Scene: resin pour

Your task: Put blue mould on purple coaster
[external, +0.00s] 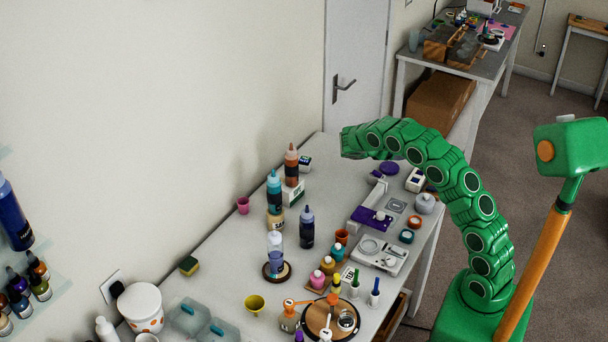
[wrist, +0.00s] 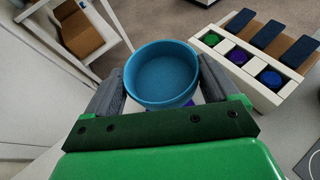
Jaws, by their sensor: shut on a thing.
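My gripper (wrist: 157,84) is shut on the blue mould (wrist: 163,74), a round, open-topped blue cup. One grey finger presses on each side of it in the wrist view. The mould is upright and its inside looks empty. A purple patch (wrist: 190,103) shows just below the mould's near edge, mostly hidden. In the external view, the purple coaster (external: 389,168) lies flat near the far end of the bench. My gripper (external: 352,141) is above and left of it in the picture, with the mould hidden from that side.
A white rack (wrist: 258,92) with green, purple and blue round pieces stands to the right in the wrist view. Bottles, including a red-brown one (external: 291,165), and a purple-based stand (external: 371,218) are nearer on the bench. A brown box (wrist: 78,31) sits below another table.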

